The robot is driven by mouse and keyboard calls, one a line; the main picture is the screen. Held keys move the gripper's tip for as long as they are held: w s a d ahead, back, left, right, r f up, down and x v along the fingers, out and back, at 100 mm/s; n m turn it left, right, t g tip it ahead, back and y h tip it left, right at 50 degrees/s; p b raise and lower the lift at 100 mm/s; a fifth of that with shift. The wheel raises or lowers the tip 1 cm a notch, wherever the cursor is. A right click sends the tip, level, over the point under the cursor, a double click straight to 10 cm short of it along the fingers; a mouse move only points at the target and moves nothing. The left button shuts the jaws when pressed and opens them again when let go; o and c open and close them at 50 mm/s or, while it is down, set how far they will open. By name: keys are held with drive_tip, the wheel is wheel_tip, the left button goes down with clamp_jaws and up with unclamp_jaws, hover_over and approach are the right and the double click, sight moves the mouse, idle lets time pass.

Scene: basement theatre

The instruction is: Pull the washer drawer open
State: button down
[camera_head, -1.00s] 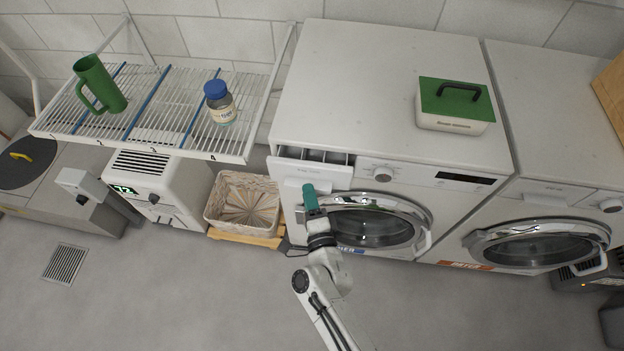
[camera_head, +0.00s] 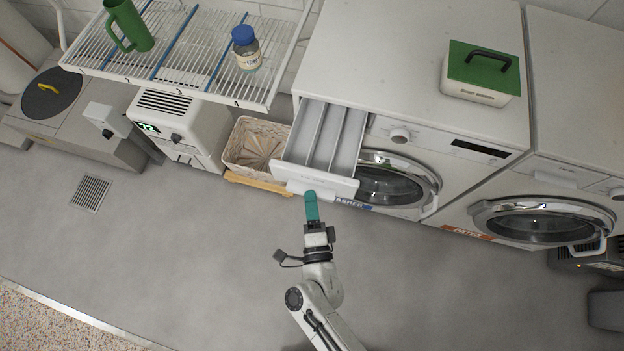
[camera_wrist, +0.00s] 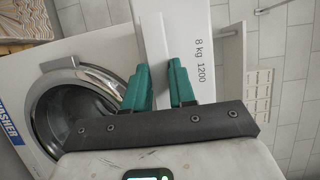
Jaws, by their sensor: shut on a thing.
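The washer drawer (camera_head: 333,140) stands pulled well out of the top left of the left washer (camera_head: 440,143). Its long empty compartments show from above. My gripper (camera_head: 311,197) is at the middle of the drawer's white front, its teal fingers shut on the drawer handle (camera_head: 298,186). In the wrist view my two teal fingers (camera_wrist: 163,82) stand on either side of the white handle, against a front marked "8 kg 1200". The fingers hide part of the handle.
A wicker basket (camera_head: 243,147) stands left of the drawer. A wire rack (camera_head: 185,55) holds a green mug (camera_head: 128,27) and a blue-capped jar (camera_head: 246,50). A green-lidded box (camera_head: 481,73) sits on the washer. The grey floor (camera_head: 190,240) in front is clear.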

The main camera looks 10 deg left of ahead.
drive_tip(key=shift+s+d+f, duration=0.1)
drive_tip(key=shift+s+f, duration=0.1)
drive_tip(key=shift+f, duration=0.25)
drive_tip(key=c, duration=1.2)
unclamp_jaws()
drive_tip(key=shift+o, duration=1)
drive_tip(key=shift+w+r, duration=0.15)
drive_tip(key=shift+r, duration=0.05)
drive_tip(key=b+v, duration=0.1)
drive_tip(key=v, duration=0.9)
drive_tip(key=shift+s+b, duration=0.35)
drive_tip(key=shift+w+d+r, duration=0.1)
